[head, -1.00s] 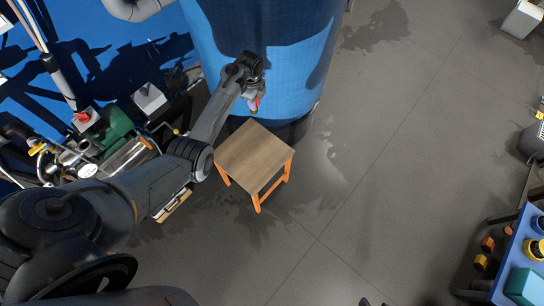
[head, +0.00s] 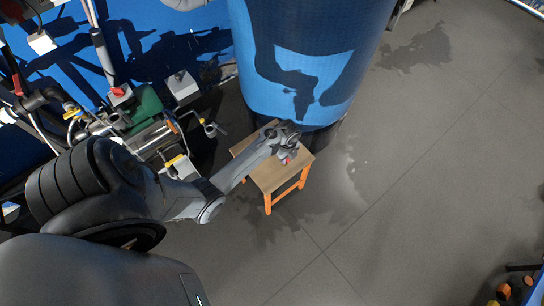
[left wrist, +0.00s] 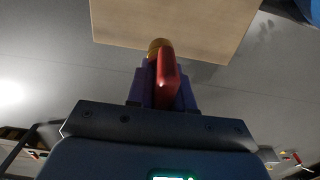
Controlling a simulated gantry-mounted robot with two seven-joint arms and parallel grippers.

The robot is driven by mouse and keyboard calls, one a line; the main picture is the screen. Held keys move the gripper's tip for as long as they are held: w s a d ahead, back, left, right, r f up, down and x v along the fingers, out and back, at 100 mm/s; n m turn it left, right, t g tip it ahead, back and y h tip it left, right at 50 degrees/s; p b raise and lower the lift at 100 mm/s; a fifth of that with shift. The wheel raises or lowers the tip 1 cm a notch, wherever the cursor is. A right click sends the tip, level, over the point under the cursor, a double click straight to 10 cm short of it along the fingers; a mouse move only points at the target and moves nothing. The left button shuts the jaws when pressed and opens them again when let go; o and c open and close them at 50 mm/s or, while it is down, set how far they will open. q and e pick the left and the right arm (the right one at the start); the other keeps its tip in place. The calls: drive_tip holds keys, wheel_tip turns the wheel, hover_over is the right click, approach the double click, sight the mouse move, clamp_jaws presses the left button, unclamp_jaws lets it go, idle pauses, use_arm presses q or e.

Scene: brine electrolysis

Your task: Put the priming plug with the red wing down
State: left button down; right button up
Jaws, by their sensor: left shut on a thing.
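My left gripper (head: 288,158) is shut on the priming plug. The plug's red wing (left wrist: 167,82) stands between the purple fingers (left wrist: 160,88) in the left wrist view, with its brass-coloured end (left wrist: 158,46) pointing away from the gripper. In the head view only a small bit of red shows at the gripper. The gripper is over the right part of a wooden stool top (head: 265,179) with orange legs. The wood (left wrist: 175,22) also shows beyond the plug in the wrist view. I cannot tell whether the plug touches it. My right gripper is not in view.
A large blue tank (head: 310,60) stands right behind the stool. Pipes, a green motor (head: 146,106) and a grey box (head: 181,86) crowd the left side. The grey floor (head: 400,150) to the right is open.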

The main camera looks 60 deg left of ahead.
use_arm(q)
drive_tip(key=shift+s+a+f+b, duration=0.4)
drive_tip(key=shift+a+f+b, duration=0.4)
drive_tip(key=shift+a+f, duration=0.55)
drive_tip(key=shift+s+a+f+b, duration=0.45)
drive_tip(key=shift+a+f+b, duration=0.5)
drive_tip(key=shift+f, duration=0.6)
drive_tip(key=shift+s+a+f+b, duration=0.4)
drive_tip(key=shift+a+f+b, duration=0.25)
drive_tip(key=shift+a+f, duration=0.75)
drive_tip(key=shift+d, duration=0.1)
drive_tip(key=c, duration=1)
unclamp_jaws()
drive_tip(key=shift+f, duration=0.1)
